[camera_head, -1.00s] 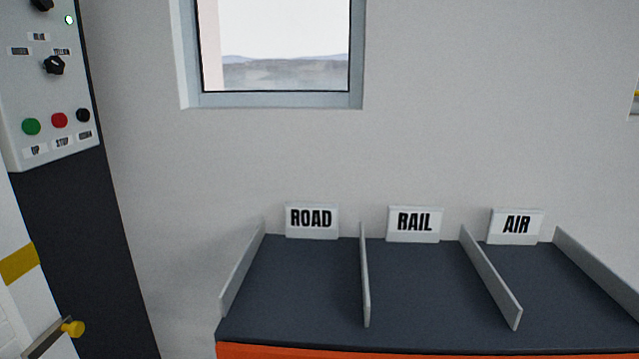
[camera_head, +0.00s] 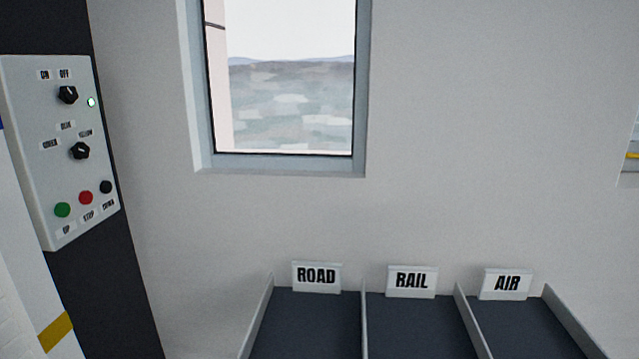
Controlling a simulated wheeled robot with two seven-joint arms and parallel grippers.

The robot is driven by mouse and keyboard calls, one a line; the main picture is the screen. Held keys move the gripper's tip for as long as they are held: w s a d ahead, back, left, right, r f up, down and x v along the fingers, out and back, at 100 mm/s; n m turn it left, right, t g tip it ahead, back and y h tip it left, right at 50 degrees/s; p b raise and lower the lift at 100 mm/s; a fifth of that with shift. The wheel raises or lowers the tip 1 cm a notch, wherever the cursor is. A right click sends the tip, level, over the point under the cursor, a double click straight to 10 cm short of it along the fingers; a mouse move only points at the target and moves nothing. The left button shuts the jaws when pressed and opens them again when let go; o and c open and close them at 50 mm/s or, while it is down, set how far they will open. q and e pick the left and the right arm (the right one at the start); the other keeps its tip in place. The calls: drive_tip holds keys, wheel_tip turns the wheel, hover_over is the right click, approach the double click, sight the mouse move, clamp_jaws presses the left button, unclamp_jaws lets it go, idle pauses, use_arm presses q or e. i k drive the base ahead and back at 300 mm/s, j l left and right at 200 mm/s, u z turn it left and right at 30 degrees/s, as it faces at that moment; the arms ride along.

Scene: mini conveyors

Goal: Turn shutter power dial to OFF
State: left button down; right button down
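The shutter control panel (camera_head: 30,150) is a light grey box on a dark post at the left of the head view. Its upper black dial (camera_head: 68,95) sits below the ON and OFF labels (camera_head: 55,75). A lit green lamp (camera_head: 91,102) is just right of this dial. I cannot tell for sure which label the dial points to. A second black dial (camera_head: 80,151) with colour labels is below it. Green (camera_head: 62,210), red (camera_head: 86,198) and black (camera_head: 106,187) buttons line the bottom. Neither gripper is in view.
A sorting table (camera_head: 310,325) with grey dividers and ROAD, RAIL and AIR signs stands at the lower right. A window (camera_head: 280,165) is in the wall above. A white part with a yellow stripe (camera_head: 55,333) is at the lower left.

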sight(69, 95)
drive_tip(key=u, duration=1.25)
